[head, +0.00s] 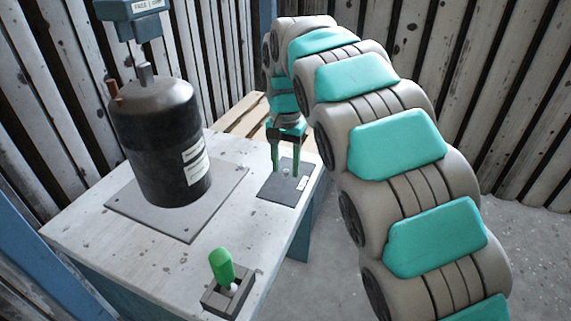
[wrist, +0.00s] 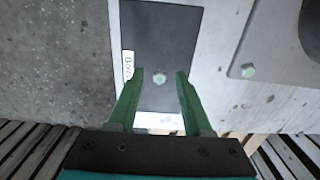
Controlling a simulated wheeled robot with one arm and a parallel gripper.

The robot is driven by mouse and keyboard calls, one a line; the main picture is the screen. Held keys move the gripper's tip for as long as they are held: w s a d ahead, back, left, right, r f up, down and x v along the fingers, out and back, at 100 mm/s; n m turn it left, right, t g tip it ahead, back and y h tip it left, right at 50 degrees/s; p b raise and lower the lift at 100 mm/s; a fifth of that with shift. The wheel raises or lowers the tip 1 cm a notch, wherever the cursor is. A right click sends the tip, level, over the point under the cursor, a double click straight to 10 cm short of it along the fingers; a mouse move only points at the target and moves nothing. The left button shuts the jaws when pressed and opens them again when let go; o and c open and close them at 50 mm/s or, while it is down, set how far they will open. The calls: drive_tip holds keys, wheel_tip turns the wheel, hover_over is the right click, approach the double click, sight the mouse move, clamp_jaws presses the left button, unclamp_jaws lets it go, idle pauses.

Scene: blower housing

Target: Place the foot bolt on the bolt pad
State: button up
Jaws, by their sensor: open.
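A small pale hex-headed bolt (wrist: 159,79) sits near the middle of the dark bolt pad (wrist: 160,35), which carries a white label reading roughly "Bolts". The pad (head: 271,188) also shows in the head view, at the table's right edge, with the bolt (head: 287,173) small on it. My gripper (wrist: 159,74) points down over the pad, its two green fingers apart on either side of the bolt and not visibly touching it. In the head view my gripper (head: 288,172) reaches down to the pad from above.
A black cylindrical tank (head: 160,140) stands on a grey plate (head: 130,213) left of the pad. A green-handled lever switch (head: 222,268) stands at the table's front. Plank walls surround the table.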

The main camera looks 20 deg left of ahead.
sight(286, 172)
drive_tip(key=shift+r, duration=0.1)
wheel_tip(286, 172, up, 12)
drive_tip(key=p, duration=0.2)
idle(0.3)
